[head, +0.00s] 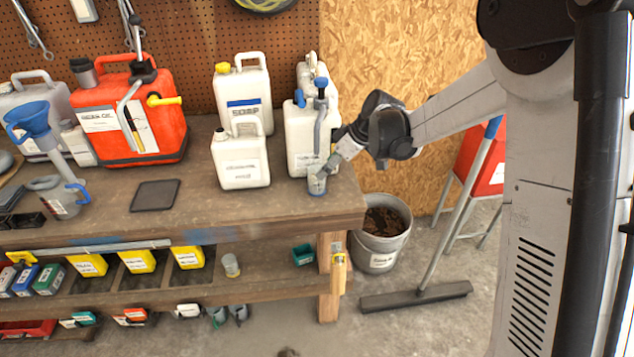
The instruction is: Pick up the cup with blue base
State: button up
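A small clear cup with a blue base (317,184) stands on the workbench (270,215) near its right front corner, in front of a white jug. My gripper (328,168) reaches down from the right, with its fingertips at the cup's rim. The fingers are small and overlap the cup, so I cannot tell whether they are open, shut, or touching it. The cup looks upright and rests on the bench top.
White jugs (240,160) stand left of the cup, and another with a blue-handled pump (320,95) stands close behind it. A dark flat pad (155,195) lies further left. A grey bucket (378,240) and a broom (415,297) are on the floor at right.

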aim_at(317, 180)
jog(key=shift+x, duration=3.3)
jog(key=shift+w+r, duration=0.1)
jog(key=shift+w, duration=0.05)
jog(key=shift+c, duration=0.4)
jog(key=c, duration=1)
jog(key=shift+r, duration=0.1)
jog(key=shift+c, duration=0.2)
